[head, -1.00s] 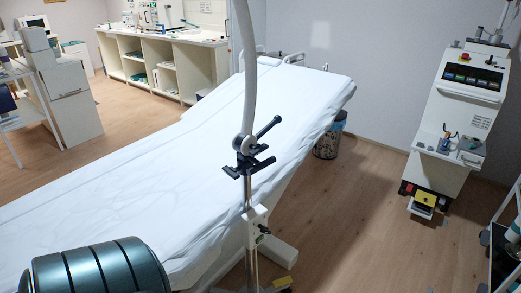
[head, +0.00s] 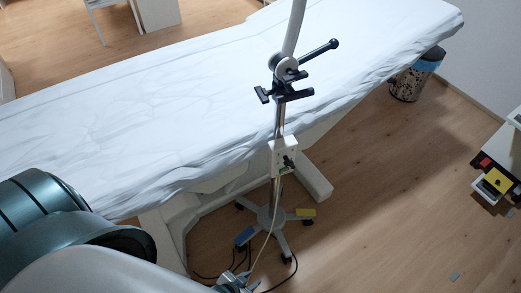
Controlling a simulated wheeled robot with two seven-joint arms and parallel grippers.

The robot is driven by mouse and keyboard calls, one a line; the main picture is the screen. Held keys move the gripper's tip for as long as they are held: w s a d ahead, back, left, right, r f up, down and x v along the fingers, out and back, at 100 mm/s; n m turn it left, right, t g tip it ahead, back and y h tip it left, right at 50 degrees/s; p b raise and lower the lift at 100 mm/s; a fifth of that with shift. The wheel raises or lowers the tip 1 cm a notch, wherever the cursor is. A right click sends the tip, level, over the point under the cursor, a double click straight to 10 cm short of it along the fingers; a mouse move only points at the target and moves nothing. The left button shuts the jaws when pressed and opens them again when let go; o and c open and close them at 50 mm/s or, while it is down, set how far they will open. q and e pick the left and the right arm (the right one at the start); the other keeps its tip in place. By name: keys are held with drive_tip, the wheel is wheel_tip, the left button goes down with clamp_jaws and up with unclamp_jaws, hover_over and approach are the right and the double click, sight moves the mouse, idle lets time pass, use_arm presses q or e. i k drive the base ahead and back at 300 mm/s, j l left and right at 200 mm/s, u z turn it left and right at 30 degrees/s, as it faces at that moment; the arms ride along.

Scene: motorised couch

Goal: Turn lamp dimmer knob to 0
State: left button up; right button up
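The lamp stand (head: 280,122) is a metal pole beside the couch, with a pale arm rising out of the top of the head view. A white control box (head: 283,156) is fixed to the pole below a black clamp and lever. A small black knob (head: 289,163) sits on the box; its setting is too small to read. My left arm comes in from the lower left. My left gripper (head: 235,284) shows only partly at the bottom edge, below the lamp base and well apart from the knob. Its fingers are too unclear to read. My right gripper is out of view.
The white-sheeted couch (head: 150,115) lies behind the pole. The wheeled lamp base (head: 267,217) has blue and yellow pads, with dark cables on the floor around it. A bin (head: 408,83) stands at the upper right. Wooden floor (head: 390,190) is clear right of the stand.

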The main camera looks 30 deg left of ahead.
sight(289, 164)
drive_tip(key=i+l+u, duration=0.15)
drive_tip(key=u, duration=0.25)
drive_tip(key=i+l+u, duration=0.1)
drive_tip(key=u, duration=0.3)
drive_tip(key=l+u, duration=0.4)
drive_tip(key=i+l+u, duration=0.1)
drive_tip(key=u, duration=0.3)
drive_tip(key=l+u, duration=0.95)
drive_tip(key=l, duration=0.2)
